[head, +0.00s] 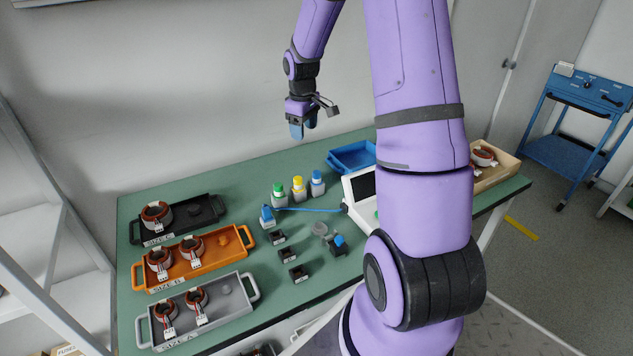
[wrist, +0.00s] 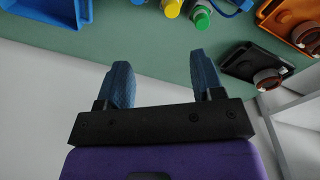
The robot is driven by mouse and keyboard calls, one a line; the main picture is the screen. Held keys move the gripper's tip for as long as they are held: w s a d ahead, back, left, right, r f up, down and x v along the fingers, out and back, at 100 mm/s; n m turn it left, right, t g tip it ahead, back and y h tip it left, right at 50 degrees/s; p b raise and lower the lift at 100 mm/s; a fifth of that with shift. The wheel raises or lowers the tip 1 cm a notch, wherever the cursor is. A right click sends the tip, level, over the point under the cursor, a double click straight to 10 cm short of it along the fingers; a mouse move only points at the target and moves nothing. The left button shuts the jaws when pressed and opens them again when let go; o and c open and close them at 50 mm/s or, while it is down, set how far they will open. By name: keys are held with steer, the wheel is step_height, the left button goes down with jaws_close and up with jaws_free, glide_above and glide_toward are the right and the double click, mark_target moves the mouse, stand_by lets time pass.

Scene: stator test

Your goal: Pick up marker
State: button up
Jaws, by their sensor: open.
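Three small bottle-like items with coloured caps stand in a row on the green table: green-capped (head: 279,193), yellow-capped (head: 298,188) and blue-capped (head: 317,184). I cannot tell which thing is the marker. My gripper (head: 304,129) is open and empty, pointing down above the back edge of the table, behind and well above the row. In the wrist view, my gripper (wrist: 160,66) shows two blue fingers spread apart with nothing between them. The yellow cap (wrist: 172,8) and green cap (wrist: 201,18) show at the top edge, beyond the fingertips.
A blue tray (head: 336,166) lies right of the row. Black (head: 217,209), orange (head: 246,237) and grey (head: 253,288) trays with copper-wound stators stand at the left. A white device (head: 350,200) with a blue cable and several small black blocks occupy the middle. A wall is behind the table.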

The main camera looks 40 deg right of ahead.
glide_above(317, 172)
steer(key=shift+g+y, duration=0.3)
steer(key=f, duration=0.9)
steer(key=shift+w+a, duration=0.15)
steer(key=shift+w, duration=0.1)
step_height(317, 172, down, 6)
steer(key=shift+r, duration=0.2)
steer(key=shift+s+f, duration=0.15)
steer(key=shift+f, duration=1.15)
steer(key=shift+s+f, duration=0.1)
steer(key=shift+f, duration=1.2)
steer(key=c, duration=1)
